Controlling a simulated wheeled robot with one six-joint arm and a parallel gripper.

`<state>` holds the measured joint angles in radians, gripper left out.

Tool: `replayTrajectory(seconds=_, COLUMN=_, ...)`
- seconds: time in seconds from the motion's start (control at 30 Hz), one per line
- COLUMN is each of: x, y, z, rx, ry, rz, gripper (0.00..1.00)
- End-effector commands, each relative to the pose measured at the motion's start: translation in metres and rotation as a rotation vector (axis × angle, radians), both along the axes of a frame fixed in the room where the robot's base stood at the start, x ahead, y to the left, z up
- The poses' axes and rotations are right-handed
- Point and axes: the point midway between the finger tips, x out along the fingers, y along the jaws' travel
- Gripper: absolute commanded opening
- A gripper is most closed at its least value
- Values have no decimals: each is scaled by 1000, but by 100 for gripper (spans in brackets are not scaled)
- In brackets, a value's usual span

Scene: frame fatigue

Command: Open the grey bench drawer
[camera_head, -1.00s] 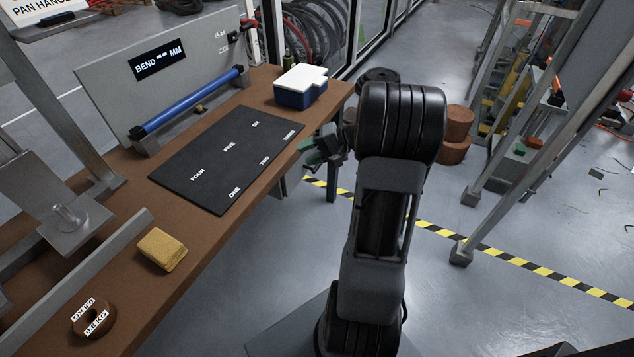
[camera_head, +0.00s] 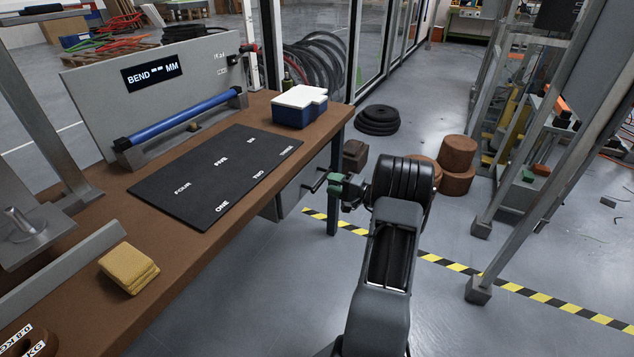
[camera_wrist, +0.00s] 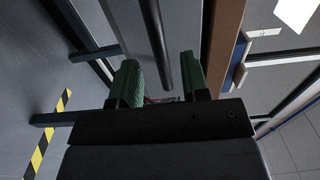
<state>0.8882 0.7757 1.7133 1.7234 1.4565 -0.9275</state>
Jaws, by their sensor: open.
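The grey bench drawer (camera_head: 296,194) sits under the right end of the brown bench and looks closed. A dark bar handle (camera_head: 317,182) stands out from its front. My gripper (camera_head: 335,186) is at the handle, with green fingers pointing toward the drawer. In the wrist view my gripper (camera_wrist: 160,82) is open, one green finger on each side of the dark handle bar (camera_wrist: 156,45). The grey drawer front (camera_wrist: 182,30) shows behind the bar. I cannot tell whether either finger touches the bar.
The brown bench (camera_head: 190,240) carries a black mat (camera_head: 240,150), a blue-and-white box (camera_head: 298,108) and yellow blocks (camera_head: 128,268). A bench leg (camera_head: 334,220) stands close to my gripper. Brown round weights (camera_head: 457,160) and a metal frame (camera_head: 500,200) are to the right. Floor between is clear.

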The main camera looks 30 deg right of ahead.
Motion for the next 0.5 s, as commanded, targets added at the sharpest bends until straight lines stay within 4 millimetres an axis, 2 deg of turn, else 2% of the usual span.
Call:
replayTrajectory(seconds=0.2, x=31, y=18, z=-1, rx=0, ry=1, rz=2, gripper=42)
replayTrajectory(seconds=0.5, x=51, y=28, z=-1, rx=0, ry=1, rz=1, gripper=42)
